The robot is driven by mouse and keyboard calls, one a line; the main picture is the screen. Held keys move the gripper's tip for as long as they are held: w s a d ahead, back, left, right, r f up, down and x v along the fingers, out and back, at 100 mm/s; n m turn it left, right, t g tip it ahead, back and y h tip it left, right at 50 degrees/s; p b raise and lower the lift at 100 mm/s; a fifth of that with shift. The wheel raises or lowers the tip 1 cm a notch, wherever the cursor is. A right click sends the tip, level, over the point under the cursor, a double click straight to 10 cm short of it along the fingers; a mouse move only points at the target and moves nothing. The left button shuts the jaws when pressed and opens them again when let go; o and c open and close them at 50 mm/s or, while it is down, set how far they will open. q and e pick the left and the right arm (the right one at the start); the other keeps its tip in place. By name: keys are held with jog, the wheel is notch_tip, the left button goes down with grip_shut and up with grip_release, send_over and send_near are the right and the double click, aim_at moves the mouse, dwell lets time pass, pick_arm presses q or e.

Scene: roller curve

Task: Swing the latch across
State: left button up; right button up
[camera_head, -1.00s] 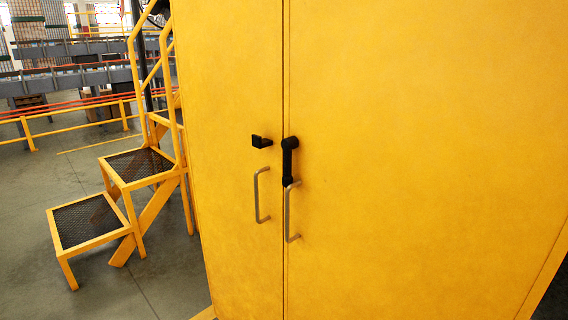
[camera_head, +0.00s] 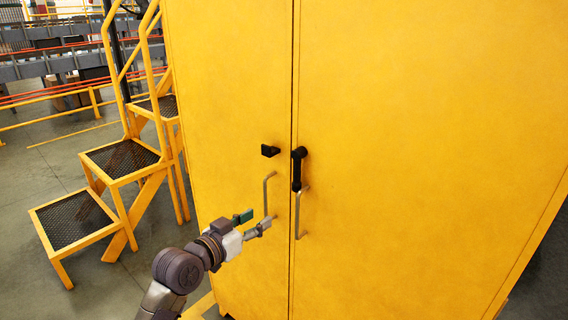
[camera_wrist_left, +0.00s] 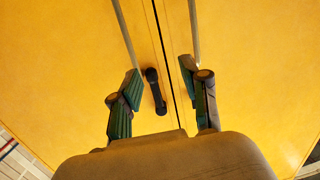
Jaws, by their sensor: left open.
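The black latch (camera_head: 299,168) hangs upright on the right door of a yellow cabinet, beside the seam. Its black catch (camera_head: 270,151) sticks out from the left door, to the left of the latch top and apart from it. My left gripper (camera_head: 256,219) is open and empty, below the catch and near the lower part of the left door handle. In the left wrist view the latch (camera_wrist_left: 155,92) shows between the two open fingers (camera_wrist_left: 160,75), beyond them; I cannot tell the distance. The catch is not visible there. My right gripper is not in view.
Two metal bar handles, the left (camera_head: 267,193) and the right (camera_head: 300,212), stand out from the doors below the catch and latch. Yellow steps (camera_head: 122,158) with mesh treads stand left of the cabinet (camera_head: 420,130). The space before the right door is clear.

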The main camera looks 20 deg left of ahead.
pick_arm(q)
jog(key=m+t+h, duration=0.1)
jog(key=h, duration=0.1)
send_near(294, 172)
jog(key=p+x, duration=0.4)
jog(key=x, duration=0.5)
jog(key=shift+w+d, duration=0.25)
jog(key=shift+w, duration=0.05)
grip_shut()
